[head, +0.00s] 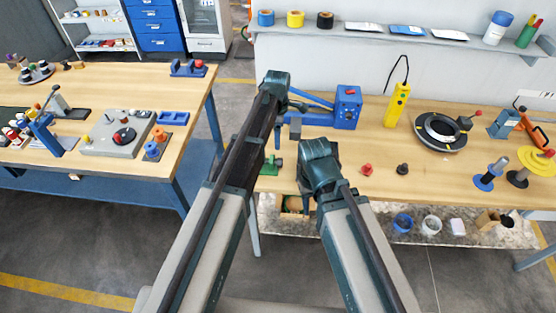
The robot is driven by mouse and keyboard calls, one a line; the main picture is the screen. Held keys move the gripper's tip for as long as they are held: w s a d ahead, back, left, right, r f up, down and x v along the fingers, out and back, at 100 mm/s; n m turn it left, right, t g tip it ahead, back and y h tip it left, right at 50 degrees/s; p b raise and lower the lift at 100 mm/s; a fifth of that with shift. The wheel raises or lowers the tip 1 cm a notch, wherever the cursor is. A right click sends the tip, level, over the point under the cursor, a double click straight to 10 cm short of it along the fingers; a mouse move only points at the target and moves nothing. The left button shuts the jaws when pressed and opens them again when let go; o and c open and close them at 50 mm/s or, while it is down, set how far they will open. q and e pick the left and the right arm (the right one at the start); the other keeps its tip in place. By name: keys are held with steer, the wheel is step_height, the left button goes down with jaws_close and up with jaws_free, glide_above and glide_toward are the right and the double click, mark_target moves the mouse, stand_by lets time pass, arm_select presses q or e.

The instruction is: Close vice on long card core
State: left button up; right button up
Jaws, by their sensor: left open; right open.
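A blue machine (347,106) with a red button and blue bars stands on the right bench, just right of my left arm's end; I cannot tell whether it is the vice. A small green fixture (270,165) sits at the bench's front edge, partly hidden between my arms. I cannot pick out the long card core. My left gripper (280,90) is over the left end of the right bench, left of the blue machine. My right gripper (316,168) is over its front edge, below the machine. Both are open; my own wrists hide most of the fingers.
A yellow handheld device (397,104), a black ring (440,132), and red (367,169) and dark (402,168) knobs are on the right bench. Spool stands (490,176) are at its right end. A shelf (360,33) runs behind. The left table (100,80) holds several fixtures.

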mark_target(280, 163)
arm_select(q)
step_height(280, 163, down, 14)
steer(key=b, duration=1.3)
steer(key=shift+w+b, duration=0.1)
steer(key=shift+b, duration=0.2)
steer(key=shift+r, duration=0.1)
jaws_close()
steer(key=shift+w, duration=0.2)
steer(key=shift+s+g, duration=0.1)
steer(key=shift+g, duration=0.6)
